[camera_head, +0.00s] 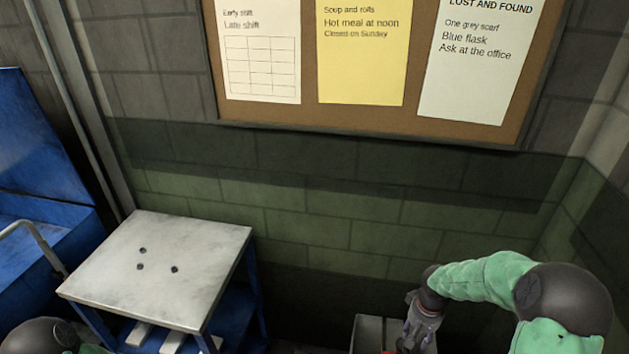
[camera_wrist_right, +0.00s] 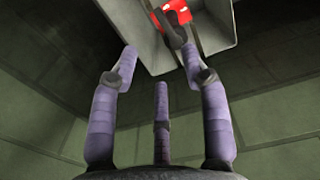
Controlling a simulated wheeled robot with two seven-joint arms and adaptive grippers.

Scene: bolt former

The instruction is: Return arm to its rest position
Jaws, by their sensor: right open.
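My right arm comes in from the right in the head view, and its gripper (camera_head: 421,328) points down at the bottom edge. In the right wrist view the gripper (camera_wrist_right: 160,62) has its three purple-grey fingers spread, with nothing between them. Beyond the fingertips is a grey open container (camera_wrist_right: 218,18) holding a red item (camera_wrist_right: 174,10) with dark parts. The container (camera_head: 369,330) also shows beside the gripper in the head view, cut off by the frame. Of my left arm only a rounded joint shows at the bottom left; its gripper is out of view.
A metal-topped table (camera_head: 205,245) with blue legs stands at the left, with three small dark bolts or holes (camera_head: 140,267) on top. A blue machine (camera_head: 40,150) is at the far left. A notice board (camera_head: 310,108) hangs on the brick wall behind.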

